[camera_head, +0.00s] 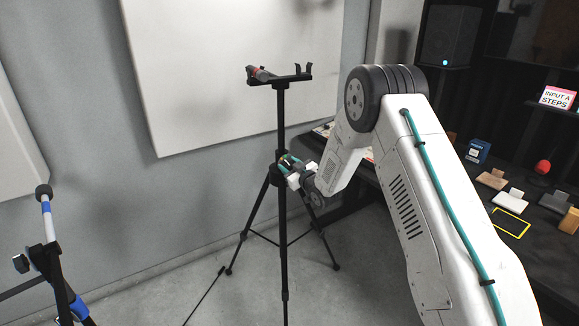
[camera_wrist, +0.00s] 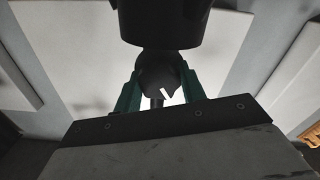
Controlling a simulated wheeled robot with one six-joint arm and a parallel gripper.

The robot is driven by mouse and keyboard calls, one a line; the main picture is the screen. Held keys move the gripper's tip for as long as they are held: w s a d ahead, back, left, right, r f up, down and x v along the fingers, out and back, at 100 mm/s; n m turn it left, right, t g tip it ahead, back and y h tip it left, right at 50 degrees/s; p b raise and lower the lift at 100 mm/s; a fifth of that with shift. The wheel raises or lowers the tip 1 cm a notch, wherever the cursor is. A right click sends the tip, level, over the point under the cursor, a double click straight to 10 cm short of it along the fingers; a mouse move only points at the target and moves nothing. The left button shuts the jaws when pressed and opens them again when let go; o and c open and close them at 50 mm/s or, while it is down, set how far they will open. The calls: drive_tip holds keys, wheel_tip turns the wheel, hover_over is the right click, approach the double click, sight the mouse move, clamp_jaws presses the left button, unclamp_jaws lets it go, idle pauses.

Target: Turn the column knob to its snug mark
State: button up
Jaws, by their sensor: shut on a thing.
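The column knob (camera_wrist: 158,72) is a dark, rounded part with a white mark on it, in the middle of the wrist view. My gripper (camera_wrist: 160,88) has its two teal fingers on either side of the knob and is shut on it. A thick dark cylinder, which seems to be part of the column, fills the top of that view. In the head view, my gripper (camera_head: 289,163) is at the black tripod stand (camera_head: 281,118), about midway up its column. I cannot read a snug mark in either view.
A holder on top of the stand bears a grey and red microphone (camera_head: 260,73). The stand's legs spread over the floor. A desk (camera_head: 470,215) with small blocks and a yellow outline is at the right. Another microphone stand (camera_head: 50,250) is at the left.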

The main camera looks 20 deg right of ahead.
drive_tip(key=shift+n, duration=0.6)
drive_tip(key=o, duration=1)
drive_tip(key=shift+c, duration=0.2)
drive_tip(key=v, duration=0.7)
drive_tip(key=shift+s, duration=0.35)
drive_tip(key=shift+d, duration=0.1)
